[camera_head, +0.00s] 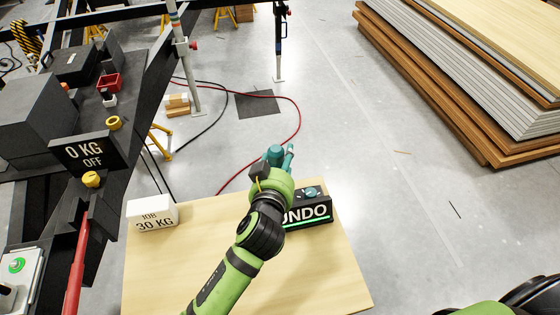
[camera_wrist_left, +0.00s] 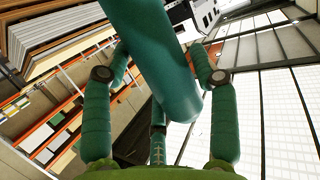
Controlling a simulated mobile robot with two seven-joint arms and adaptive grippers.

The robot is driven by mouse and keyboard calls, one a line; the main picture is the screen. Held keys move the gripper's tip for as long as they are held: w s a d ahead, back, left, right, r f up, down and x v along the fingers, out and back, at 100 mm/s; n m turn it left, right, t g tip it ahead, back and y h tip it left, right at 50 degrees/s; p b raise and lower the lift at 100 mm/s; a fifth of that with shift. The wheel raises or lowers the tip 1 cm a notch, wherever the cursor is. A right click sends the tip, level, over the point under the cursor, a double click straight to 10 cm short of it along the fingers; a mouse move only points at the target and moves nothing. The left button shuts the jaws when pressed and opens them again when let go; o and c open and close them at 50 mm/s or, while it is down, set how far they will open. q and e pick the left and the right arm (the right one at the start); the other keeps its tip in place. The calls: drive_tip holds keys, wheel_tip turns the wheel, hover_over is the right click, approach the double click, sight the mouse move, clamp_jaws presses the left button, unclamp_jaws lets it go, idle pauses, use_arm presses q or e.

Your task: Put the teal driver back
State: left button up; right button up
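My left gripper (camera_head: 279,157) is above the far edge of the wooden table, left of and behind the box marked UNDO. In the left wrist view its teal fingers (camera_wrist_left: 160,75) close in on both sides of a thick teal cylinder with a rounded end, which I take as the teal driver (camera_wrist_left: 158,45). The gripper appears shut on it. In the head view the driver is hard to tell from the teal fingers. Its far end is cut off in the wrist view. My right gripper is not in view.
The wooden table (camera_head: 165,270) holds a white box marked 30 KG (camera_head: 153,216) and the black UNDO box (camera_head: 312,213) with a teal top part. A dark frame with a 0 KG OFF sign (camera_head: 85,152) stands left.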

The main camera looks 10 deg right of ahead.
use_arm(q)
drive_tip(key=shift+f, duration=0.2)
drive_tip(key=v, duration=1.2)
drive_tip(key=shift+r, duration=0.2)
drive_tip(key=shift+s, duration=0.1)
